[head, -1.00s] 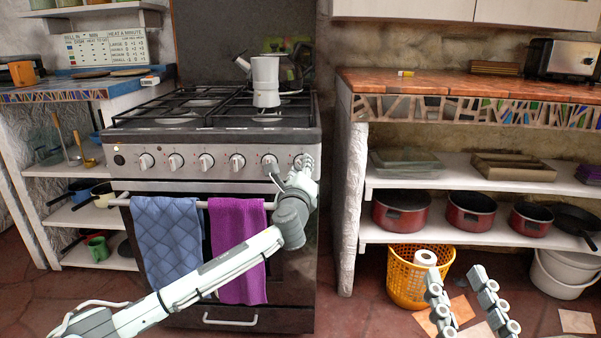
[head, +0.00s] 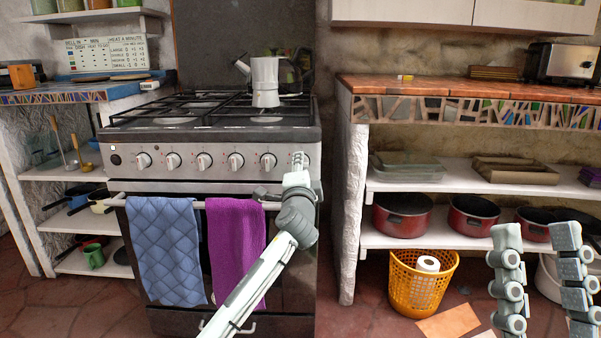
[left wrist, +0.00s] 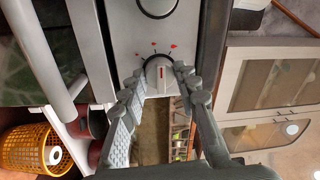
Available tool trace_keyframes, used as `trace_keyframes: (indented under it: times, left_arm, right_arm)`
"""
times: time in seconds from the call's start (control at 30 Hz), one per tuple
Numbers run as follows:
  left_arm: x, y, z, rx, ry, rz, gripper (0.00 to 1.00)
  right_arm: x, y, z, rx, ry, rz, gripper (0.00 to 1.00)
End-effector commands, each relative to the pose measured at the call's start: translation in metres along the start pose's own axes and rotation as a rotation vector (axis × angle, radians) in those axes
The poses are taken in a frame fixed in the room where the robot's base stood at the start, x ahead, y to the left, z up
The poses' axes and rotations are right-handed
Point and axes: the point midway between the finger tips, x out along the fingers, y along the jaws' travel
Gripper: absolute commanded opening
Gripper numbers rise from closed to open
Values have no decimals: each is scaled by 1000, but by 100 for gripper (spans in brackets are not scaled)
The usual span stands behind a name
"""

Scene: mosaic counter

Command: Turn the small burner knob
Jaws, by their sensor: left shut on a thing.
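The stove (head: 215,142) has a row of several round white knobs on its front panel. My left gripper (head: 298,166) is at the right end of the row and covers the rightmost knob there. In the left wrist view this knob (left wrist: 160,79) is round and pale with a red line, beside printed red marks on the panel. The fingertips of my left gripper (left wrist: 158,73) are on both sides of the knob, shut on it. My right gripper (head: 538,275) is at the lower right, its two fingers apart with nothing between them.
A blue towel (head: 165,250) and a purple towel (head: 235,250) hang on the oven rail, left of my left gripper. A moka pot (head: 265,82) stands on the hob.

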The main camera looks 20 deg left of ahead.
Motion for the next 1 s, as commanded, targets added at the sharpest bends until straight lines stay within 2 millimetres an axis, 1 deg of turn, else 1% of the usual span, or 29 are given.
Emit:
trace_keyframes:
  times: [0.03,0.33,0.9,0.93,1.0]
  left_arm:
    - [-1,4,0,-30,-3,4,2]
    - [0,2,0,-150,-12,1,2]
    - [0,2,-1,-180,-13,0,2]
    - [0,2,-1,-180,-13,0,33]
    - [0,2,-1,-179,-13,0,42]
  right_arm:
    - [-2,0,-2,-1,19,1,40]
    - [-4,2,-14,-6,97,1,40]
    - [-4,2,-18,-7,115,0,40]
    - [-4,2,-18,-7,115,0,40]
    - [-4,2,-18,-7,115,0,40]
